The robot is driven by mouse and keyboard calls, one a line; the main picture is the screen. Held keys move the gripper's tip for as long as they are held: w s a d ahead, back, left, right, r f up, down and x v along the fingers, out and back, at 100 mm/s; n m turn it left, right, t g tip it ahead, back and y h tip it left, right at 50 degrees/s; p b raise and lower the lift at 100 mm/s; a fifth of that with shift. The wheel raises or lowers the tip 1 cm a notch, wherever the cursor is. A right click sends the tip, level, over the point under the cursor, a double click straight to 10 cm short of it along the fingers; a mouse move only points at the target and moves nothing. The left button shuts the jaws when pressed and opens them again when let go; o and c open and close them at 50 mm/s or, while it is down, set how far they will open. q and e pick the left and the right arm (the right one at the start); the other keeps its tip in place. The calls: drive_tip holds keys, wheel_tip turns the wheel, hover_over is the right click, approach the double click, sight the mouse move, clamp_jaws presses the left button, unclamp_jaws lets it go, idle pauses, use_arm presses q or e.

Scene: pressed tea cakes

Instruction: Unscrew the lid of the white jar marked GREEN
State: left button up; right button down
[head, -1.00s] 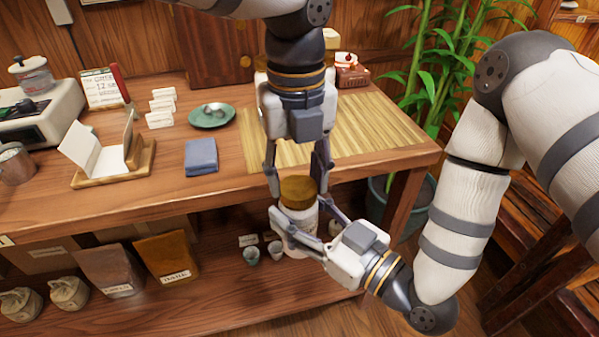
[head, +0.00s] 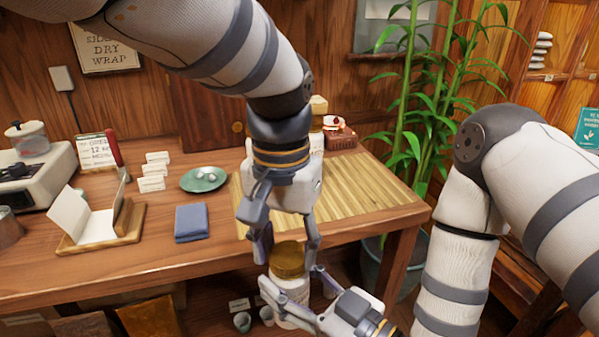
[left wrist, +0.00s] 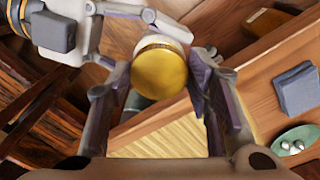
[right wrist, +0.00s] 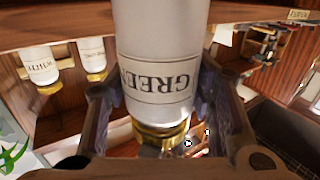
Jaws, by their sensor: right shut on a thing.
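The white jar (head: 290,291) stands upright in front of the table edge, with its gold lid (head: 288,260) on top. Its GREEN label (right wrist: 158,80) faces the right wrist camera and appears upside down there. My right gripper (head: 291,305) is shut on the jar's body, with a finger on each side. My left gripper (head: 288,252) points down from above, its fingers on either side of the lid. In the left wrist view the lid (left wrist: 160,73) sits between the fingertips with slight gaps, and the gripper looks open. The lid's threads are hidden.
The wooden table (head: 130,262) is close behind the jar, with a bamboo mat (head: 365,195), a folded blue cloth (head: 190,223) and a green dish (head: 204,179). Small cups (head: 242,322) are on the lower shelf. A potted bamboo (head: 413,130) stands to the right.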

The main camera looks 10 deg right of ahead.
use_arm(q)
drive_tip(key=o, duration=0.3)
drive_tip(key=shift+f, duration=0.1)
wheel_tip(320, 180, up, 5)
drive_tip(key=shift+f, duration=0.2)
drive_tip(key=shift+s+r, duration=0.1)
drive_tip(key=shift+r, duration=0.05)
drive_tip(key=shift+c, duration=0.3)
drive_tip(key=m, duration=0.5)
drive_tip(key=shift+s+d+r+m, duration=0.15)
drive_tip(key=shift+d+r+m, duration=0.1)
drive_tip(key=shift+r+m, duration=0.1)
drive_tip(key=m, duration=0.3)
drive_tip(key=shift+r+m, duration=0.25)
drive_tip(key=shift+r, duration=0.05)
drive_tip(key=m, duration=0.3)
drive_tip(key=r+m, duration=0.1)
drive_tip(key=shift+w, duration=0.3)
drive_tip(key=shift+w+a+m, duration=0.1)
drive_tip(key=shift+m, duration=0.7)
wheel_tip(320, 180, down, 8)
drive_tip(key=shift+r, duration=0.1)
